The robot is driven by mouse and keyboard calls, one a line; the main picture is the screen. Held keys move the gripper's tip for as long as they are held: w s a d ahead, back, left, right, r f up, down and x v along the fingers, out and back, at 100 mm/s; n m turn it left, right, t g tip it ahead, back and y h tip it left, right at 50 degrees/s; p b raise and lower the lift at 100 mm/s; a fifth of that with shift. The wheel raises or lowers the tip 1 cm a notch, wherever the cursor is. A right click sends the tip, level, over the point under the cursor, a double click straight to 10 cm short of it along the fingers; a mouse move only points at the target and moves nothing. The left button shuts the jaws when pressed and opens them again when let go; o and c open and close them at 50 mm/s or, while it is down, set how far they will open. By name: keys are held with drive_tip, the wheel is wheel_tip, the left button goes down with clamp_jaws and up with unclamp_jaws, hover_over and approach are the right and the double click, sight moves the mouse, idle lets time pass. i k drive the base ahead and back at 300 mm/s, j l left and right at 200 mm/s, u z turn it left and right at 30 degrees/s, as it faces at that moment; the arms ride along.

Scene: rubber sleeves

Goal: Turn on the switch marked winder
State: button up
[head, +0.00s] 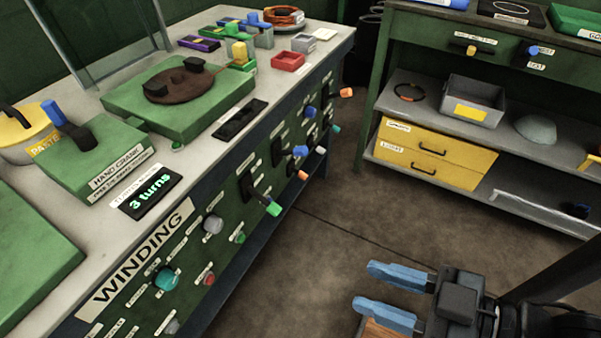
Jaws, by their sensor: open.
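The front panel (190,255) of the left bench carries a large "WINDING" sign (133,262) and several controls with small labels. I cannot read which one is marked winder. The controls include a teal knob (166,278), a grey knob (213,224), a green button (240,237), a red button (209,278) and a black lever with a green handle (272,207). Further along are a blue-tipped lever (300,152) and an orange-tipped one (303,175). My gripper (380,291), with blue fingers, is open and empty at the lower right, over the floor and apart from the panel.
On the bench top are a hand crank box (110,165), a "3 turns" display (146,193) and a green winding base (190,115). A green shelf unit with yellow drawers (435,153) stands at the back right. The floor (330,230) between is clear.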

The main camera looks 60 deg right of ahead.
sight(300, 174)
drive_tip(key=z, duration=0.5)
drive_tip(key=l+z, duration=0.4)
drive_tip(key=i+l+z, duration=0.15)
drive_tip(key=z, duration=0.2)
drive_tip(key=i+l+z, duration=0.15)
drive_tip(key=z, duration=0.25)
drive_tip(key=l, duration=0.15)
